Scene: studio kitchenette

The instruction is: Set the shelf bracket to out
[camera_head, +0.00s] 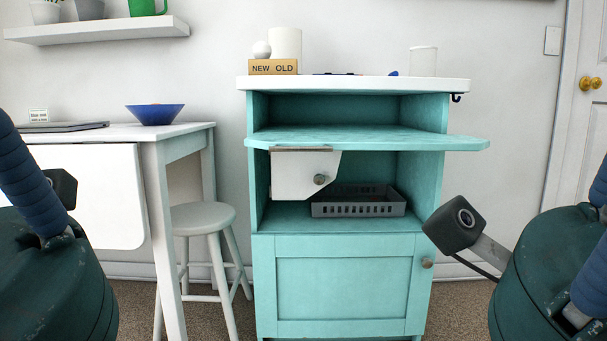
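The shelf bracket looks to be the white plate (292,177) below the teal shelf board (370,139) of the cabinet. Its broad face is toward me, at the left of the middle opening. Its right edge slants and a round grey knob (320,180) sits near that edge. A thin brown strip runs along its top, just under the board. Whether it touches the board I cannot tell. The board sticks out past the cabinet's right side. My two arms show at the lower left and right edges, apart from the cabinet. Neither gripper's fingers are in view.
A grey basket (358,201) stands in the opening behind and right of the bracket. The cabinet door (345,284) below is shut. A white stool (203,219) and a table (183,131) with a blue bowl (155,114) stand left. The space before the cabinet looks clear.

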